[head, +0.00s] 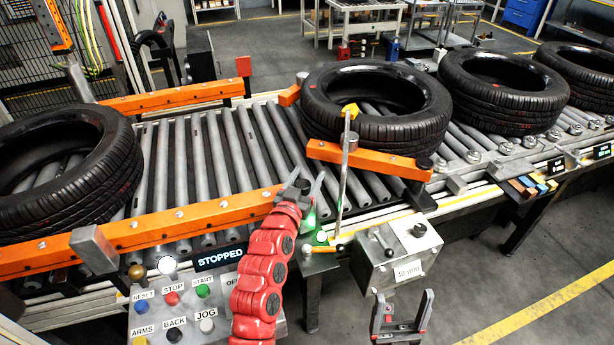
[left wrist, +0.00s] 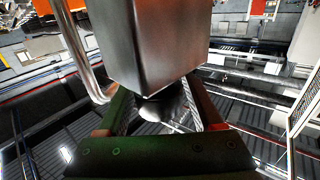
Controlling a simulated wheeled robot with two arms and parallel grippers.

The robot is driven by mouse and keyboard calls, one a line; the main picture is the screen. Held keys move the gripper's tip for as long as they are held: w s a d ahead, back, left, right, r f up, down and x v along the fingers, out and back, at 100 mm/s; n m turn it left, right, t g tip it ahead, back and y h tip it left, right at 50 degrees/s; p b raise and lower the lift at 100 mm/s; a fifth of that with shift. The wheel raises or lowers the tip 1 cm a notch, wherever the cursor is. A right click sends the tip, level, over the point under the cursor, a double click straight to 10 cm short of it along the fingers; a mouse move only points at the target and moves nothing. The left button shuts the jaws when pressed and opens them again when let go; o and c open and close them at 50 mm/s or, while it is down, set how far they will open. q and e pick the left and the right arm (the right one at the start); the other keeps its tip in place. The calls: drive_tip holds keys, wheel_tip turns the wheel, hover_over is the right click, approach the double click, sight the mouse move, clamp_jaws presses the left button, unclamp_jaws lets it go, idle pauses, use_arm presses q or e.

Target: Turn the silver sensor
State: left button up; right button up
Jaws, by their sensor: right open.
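My left gripper (head: 305,184) is at the near edge of the roller conveyor, left of an upright silver post (head: 345,170) with a yellow tip. Its two fingers stand apart. In the left wrist view a silver-grey box (left wrist: 160,45), possibly the silver sensor, is right in front of the left gripper (left wrist: 160,98), its lower end by the fingertips. Contact is not clear. A bent silver tube (left wrist: 82,50) is beside the box. In the head view the gripper hides most of this spot; a green glow shows below it. My right gripper (head: 402,312) is open and empty at the bottom.
A grey box marked 40 mm (head: 397,262) stands right of the post. A button panel (head: 185,310) is left of my left arm, below a "STOPPED" display (head: 220,257). Tyres lie on the conveyor left (head: 60,170) and right (head: 375,100), between orange guide rails (head: 170,225).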

use_arm(q)
drive_tip(key=shift+o, duration=0.7)
drive_tip(key=shift+s, duration=0.15)
drive_tip(key=shift+s+a+f, duration=0.1)
drive_tip(key=shift+s+a, duration=0.05)
drive_tip(key=shift+s, duration=0.15)
drive_tip(key=v, duration=1.6)
drive_tip(key=shift+s, duration=0.25)
